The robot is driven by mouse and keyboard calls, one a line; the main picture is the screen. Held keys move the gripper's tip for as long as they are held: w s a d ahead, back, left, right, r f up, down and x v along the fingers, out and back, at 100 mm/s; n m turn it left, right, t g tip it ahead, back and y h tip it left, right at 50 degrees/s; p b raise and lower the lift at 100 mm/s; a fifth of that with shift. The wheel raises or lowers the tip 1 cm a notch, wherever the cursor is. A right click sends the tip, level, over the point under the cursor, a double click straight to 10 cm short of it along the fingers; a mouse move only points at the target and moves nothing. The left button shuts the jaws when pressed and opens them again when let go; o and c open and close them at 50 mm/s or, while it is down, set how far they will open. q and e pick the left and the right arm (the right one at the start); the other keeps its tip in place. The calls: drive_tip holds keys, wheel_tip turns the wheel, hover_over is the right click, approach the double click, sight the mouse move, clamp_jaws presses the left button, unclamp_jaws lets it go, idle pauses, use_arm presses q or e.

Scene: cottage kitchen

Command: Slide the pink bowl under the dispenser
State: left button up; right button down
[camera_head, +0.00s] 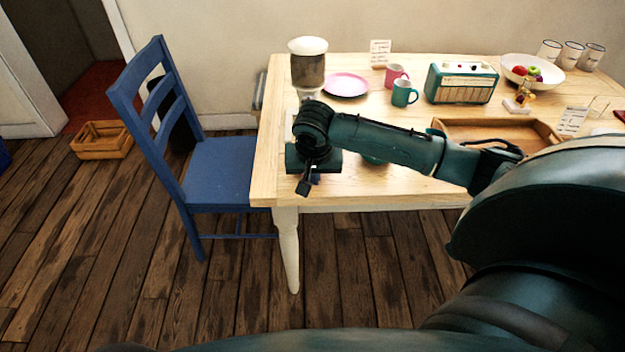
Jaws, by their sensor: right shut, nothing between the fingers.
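A cereal-type dispenser (308,70) with a white lid and brown contents stands at the left back of the table; its lower part is partly hidden by my right arm. A round, shallow pink dish (347,85) lies just right of the dispenser; from here I cannot tell whether it is a bowl or a plate. A teal bowl-like thing (375,159) shows only in part below my forearm. My right gripper (304,187) is shut and empty at the table's front left corner, pointing down, in front of the dispenser and apart from the pink dish. My left gripper is not in view.
A pink mug (396,75), a teal mug (404,94) and a teal radio (462,83) stand right of the pink dish. A wooden tray (545,129) lies at the right front. A blue chair (225,165) stands at the table's left end.

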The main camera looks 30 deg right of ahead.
drive_tip(key=x, duration=0.7)
drive_tip(key=shift+w+f+b, duration=0.15)
drive_tip(key=shift+f+b, duration=0.15)
drive_tip(key=shift+f, duration=0.05)
drive_tip(key=shift+w+d, duration=0.35)
drive_tip(key=shift+w, duration=0.2)
drive_tip(key=shift+w+d, duration=0.35)
drive_tip(key=shift+w, duration=0.2)
drive_tip(key=shift+w+d+f, duration=0.1)
drive_tip(key=shift+w+d, duration=0.3)
drive_tip(key=shift+w, duration=0.25)
